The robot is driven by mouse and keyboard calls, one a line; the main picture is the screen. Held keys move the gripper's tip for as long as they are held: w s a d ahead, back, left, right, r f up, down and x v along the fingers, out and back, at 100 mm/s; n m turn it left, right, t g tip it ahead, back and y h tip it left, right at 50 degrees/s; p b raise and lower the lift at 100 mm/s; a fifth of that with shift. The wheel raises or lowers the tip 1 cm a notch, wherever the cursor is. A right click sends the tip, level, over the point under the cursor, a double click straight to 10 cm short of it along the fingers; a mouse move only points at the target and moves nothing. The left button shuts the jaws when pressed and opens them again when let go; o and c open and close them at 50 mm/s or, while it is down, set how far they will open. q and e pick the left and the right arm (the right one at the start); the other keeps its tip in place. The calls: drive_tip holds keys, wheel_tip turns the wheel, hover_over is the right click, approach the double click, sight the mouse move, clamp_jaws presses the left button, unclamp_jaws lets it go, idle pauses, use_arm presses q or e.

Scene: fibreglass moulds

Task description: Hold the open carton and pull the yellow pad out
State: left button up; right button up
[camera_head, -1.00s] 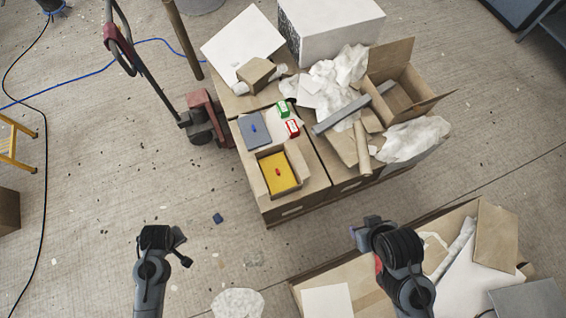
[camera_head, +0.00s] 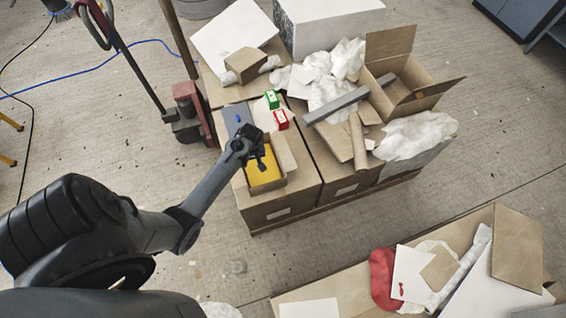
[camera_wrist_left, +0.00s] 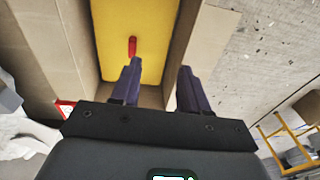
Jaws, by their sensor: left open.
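The open carton (camera_head: 290,158) stands on the near left of the boxes, one flap raised on its right. The yellow pad (camera_head: 262,176) lies inside it, partly hidden by my left gripper. In the left wrist view the pad (camera_wrist_left: 113,25) carries a red tab (camera_wrist_left: 132,46), between the carton's walls (camera_wrist_left: 186,30). My left gripper (camera_head: 260,160) is over the carton, open and empty. In the wrist view its left finger points at the red tab and its right finger overlaps a carton wall; contact cannot be told. My right gripper is out of view.
A green box (camera_head: 272,99) and a red box (camera_head: 281,119) stand just behind the carton, beside a grey pad (camera_head: 236,115). A grey bar (camera_head: 336,106), a cardboard tube (camera_head: 357,140) and white sheeting lie to the right. A pallet jack (camera_head: 188,110) stands left.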

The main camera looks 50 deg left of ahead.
use_arm(q)
drive_tip(key=shift+t, duration=0.4)
drive_tip(key=w+f+b, duration=0.1)
drive_tip(key=f+b, duration=0.1)
drive_tip(key=f, duration=0.1)
drive_tip(key=w+a+f+b, duration=0.1)
drive_tip(key=w+f+b, duration=0.1)
drive_tip(key=f, duration=0.2)
drive_tip(key=w+a+f+b, duration=0.1)
drive_tip(key=f+b, duration=0.1)
drive_tip(key=f, duration=0.2)
drive_tip(key=shift+w+b, duration=0.3)
drive_tip(key=shift+w, duration=0.1)
clamp_jaws()
idle(0.7)
unclamp_jaws()
